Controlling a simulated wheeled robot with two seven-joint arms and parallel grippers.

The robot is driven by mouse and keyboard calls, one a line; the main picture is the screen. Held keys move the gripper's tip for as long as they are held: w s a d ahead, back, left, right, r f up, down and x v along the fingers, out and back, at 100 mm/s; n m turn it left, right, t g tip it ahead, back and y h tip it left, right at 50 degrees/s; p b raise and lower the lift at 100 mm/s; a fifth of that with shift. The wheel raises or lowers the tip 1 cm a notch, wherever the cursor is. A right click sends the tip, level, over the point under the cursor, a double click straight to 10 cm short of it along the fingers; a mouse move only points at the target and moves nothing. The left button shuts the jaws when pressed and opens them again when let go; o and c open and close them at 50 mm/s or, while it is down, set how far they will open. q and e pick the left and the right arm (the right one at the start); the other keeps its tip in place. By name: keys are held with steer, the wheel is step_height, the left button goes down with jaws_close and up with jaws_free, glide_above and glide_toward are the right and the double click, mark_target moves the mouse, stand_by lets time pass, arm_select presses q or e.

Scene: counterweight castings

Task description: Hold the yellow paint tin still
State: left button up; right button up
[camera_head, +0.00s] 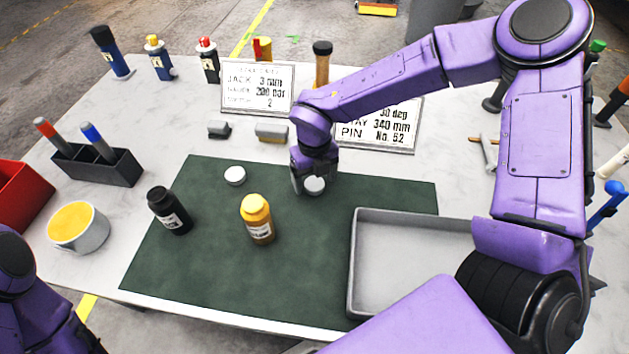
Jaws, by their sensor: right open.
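The yellow paint tin (90,236) is a pale, round, open tin with yellow paint inside. It stands upright on the left side of the white table, left of the green mat. My right gripper (313,182) is open and points down over the back part of the mat, far to the right of the tin. A small pale round lid (315,186) lies at its fingertips; I cannot tell whether they touch it. Purple links of my left arm show at the lower left, close in front of the tin; the left gripper itself is not visible.
On the green mat (205,270) stand a black bottle (168,211) and a yellow bottle (257,219), with a white lid (235,175) behind. A grey tray (355,262) is at right, a marker holder (98,164) and red bin (22,198) at left. Signs and bottles line the back.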

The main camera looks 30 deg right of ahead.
mark_target(313, 184)
steer(key=shift+f, duration=0.3)
steer(key=c, duration=1.1)
steer(key=shift+r, duration=0.1)
steer(key=shift+r, duration=0.25)
step_height(313, 184, up, 3)
steer(key=shift+s+a+f+b, duration=0.1)
steer(key=shift+a+b, duration=0.05)
steer(key=shift+b, duration=0.6)
steer(key=s+a+r+b, duration=0.3)
steer(key=s+a+r, duration=0.6)
steer(key=s, duration=0.1)
steer(key=shift+r, duration=0.3)
